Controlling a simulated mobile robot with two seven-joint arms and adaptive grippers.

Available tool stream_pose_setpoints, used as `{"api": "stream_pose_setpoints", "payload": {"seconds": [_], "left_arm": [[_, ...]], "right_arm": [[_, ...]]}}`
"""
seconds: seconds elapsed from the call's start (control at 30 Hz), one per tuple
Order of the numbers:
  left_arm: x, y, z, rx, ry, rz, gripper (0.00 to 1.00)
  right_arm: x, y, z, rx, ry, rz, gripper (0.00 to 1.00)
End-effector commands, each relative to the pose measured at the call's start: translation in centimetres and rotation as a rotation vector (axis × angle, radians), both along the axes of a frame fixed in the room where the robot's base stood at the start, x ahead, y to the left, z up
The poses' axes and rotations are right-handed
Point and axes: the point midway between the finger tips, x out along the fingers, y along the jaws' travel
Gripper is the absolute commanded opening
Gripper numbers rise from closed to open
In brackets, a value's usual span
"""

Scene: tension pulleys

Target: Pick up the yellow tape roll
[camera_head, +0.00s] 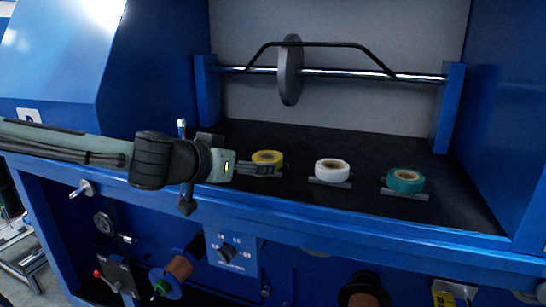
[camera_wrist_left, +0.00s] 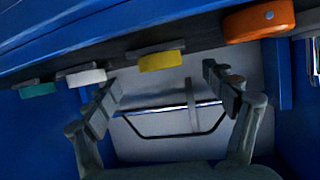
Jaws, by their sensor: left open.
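The yellow tape roll (camera_head: 268,158) lies flat on the dark shelf of the blue machine. In the left wrist view the yellow tape roll (camera_wrist_left: 161,62) appears ahead, in the gap between my fingers. My left gripper (camera_head: 262,170) reaches in from the left, with its fingers close to the near side of the roll. In the wrist view the left gripper (camera_wrist_left: 165,88) has its two fingers spread wide, with nothing between them. Whether a finger touches the roll cannot be told. My right gripper is out of view.
A white tape roll (camera_head: 332,170) and a teal tape roll (camera_head: 405,181) sit to the right on small grey holders. An orange roll (camera_wrist_left: 258,22) shows in the wrist view. A steel rod (camera_head: 340,74) with a grey disc (camera_head: 290,70) spans the back. The blue front edge (camera_head: 380,214) borders the shelf.

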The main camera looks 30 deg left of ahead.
Motion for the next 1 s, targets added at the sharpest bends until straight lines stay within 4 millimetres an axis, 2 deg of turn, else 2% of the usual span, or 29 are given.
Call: {"api": "stream_pose_setpoints", "payload": {"seconds": [0.2,0.4,0.7,1.0], "left_arm": [[1.3,0.2,-0.6,-0.002,0.002,0.003,0.84],[2.7,0.1,-0.8,-0.005,0.004,0.003,0.84],[4.5,0.4,-1.3,0.002,0.004,0.008,0.84],[5.6,0.8,-1.8,0.006,0.005,0.011,0.84]], "right_arm": [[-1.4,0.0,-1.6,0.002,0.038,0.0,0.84],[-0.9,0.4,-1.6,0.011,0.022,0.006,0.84],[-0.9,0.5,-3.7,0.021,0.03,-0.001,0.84],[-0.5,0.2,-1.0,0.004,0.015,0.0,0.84]]}}
